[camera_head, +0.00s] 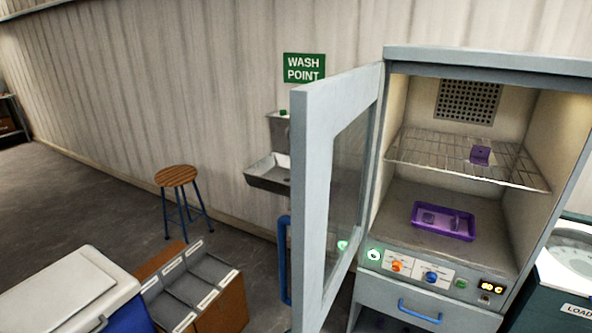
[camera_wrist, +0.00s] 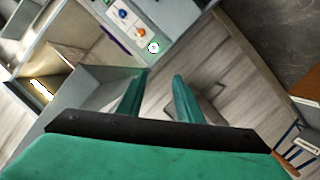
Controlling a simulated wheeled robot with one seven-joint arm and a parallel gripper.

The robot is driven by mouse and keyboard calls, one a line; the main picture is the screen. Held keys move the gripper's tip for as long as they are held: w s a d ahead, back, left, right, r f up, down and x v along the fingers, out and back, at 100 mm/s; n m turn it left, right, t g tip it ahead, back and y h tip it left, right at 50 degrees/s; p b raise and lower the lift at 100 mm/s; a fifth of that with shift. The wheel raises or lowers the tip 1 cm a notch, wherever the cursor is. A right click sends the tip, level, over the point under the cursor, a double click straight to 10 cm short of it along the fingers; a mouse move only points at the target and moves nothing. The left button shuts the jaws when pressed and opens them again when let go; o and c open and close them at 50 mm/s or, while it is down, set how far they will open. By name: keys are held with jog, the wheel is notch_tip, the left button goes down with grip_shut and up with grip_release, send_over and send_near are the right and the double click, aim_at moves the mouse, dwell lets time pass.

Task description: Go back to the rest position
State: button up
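My gripper (camera_wrist: 160,80) shows only in the wrist view. Its two green fingers stand apart with nothing between them. It is tilted, with the cabinet's control panel (camera_wrist: 134,20) past the fingertips at the upper left. My gripper and arm are out of the head view. In the head view the grey cabinet (camera_head: 485,55) stands at the right with its glass-paned door (camera_head: 308,190) swung open. A purple tray (camera_head: 418,227) with small purple pieces in it sits on the cabinet floor. Another purple piece (camera_head: 481,155) lies on the wire shelf (camera_head: 420,150).
The open door juts forward. A stool (camera_head: 176,176) and a sink (camera_head: 268,175) stand by the wall. A white-lidded cool box (camera_head: 65,290) and a compartmented wooden box (camera_head: 225,305) are at the lower left. A round-topped machine (camera_head: 570,255) is at the right edge.

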jog(key=s+d+f+n+y, duration=0.2)
jog(key=s+f+n+y, duration=0.15)
jog(key=s+f, duration=0.6)
jog(key=s+a+f+y, duration=0.1)
jog(key=s+f+y, duration=0.1)
jog(key=s, duration=0.4)
jog(key=s+f+y, duration=0.2)
jog(key=s+y, duration=0.1)
jog(key=s, duration=0.4)
jog(key=s+r+m+t+y, duration=0.1)
jog(key=s+r+m+t, duration=0.2)
jog(key=s+r, duration=1.3)
jog(key=shift+s+d+r, duration=0.15)
jog(key=shift+s+d, duration=0.2)
jog(key=shift+s, duration=0.6)
